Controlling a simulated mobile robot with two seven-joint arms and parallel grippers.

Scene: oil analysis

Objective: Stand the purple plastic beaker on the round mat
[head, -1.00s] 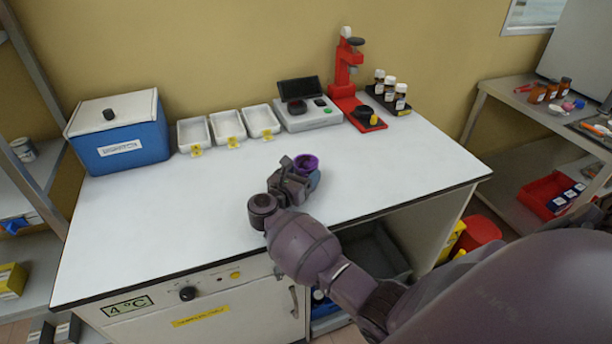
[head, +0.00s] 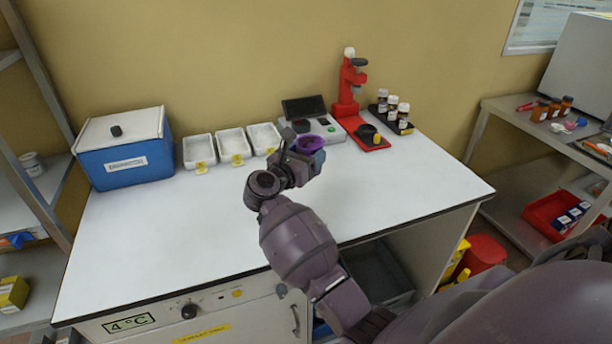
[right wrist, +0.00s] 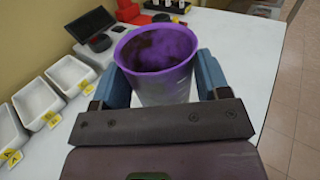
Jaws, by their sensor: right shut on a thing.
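The purple plastic beaker (head: 312,144) is held upright in my right gripper (head: 304,156), in front of the grey instrument. In the right wrist view the beaker (right wrist: 160,62) has a purple rim and a paler body, between the two blue fingers of my right gripper (right wrist: 164,85). Its bottom is hidden, so I cannot tell its height above the bench. A dark round pad (right wrist: 100,42) lies on the grey instrument behind the beaker; it may be the round mat, but I cannot tell for sure. My left gripper is out of view.
The grey instrument (head: 325,132) has a raised dark screen. White trays (head: 233,142) and a blue box (head: 125,160) stand to its left. A red stand (head: 351,97) and small bottles (head: 392,106) stand to its right. The bench's front and right areas are clear.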

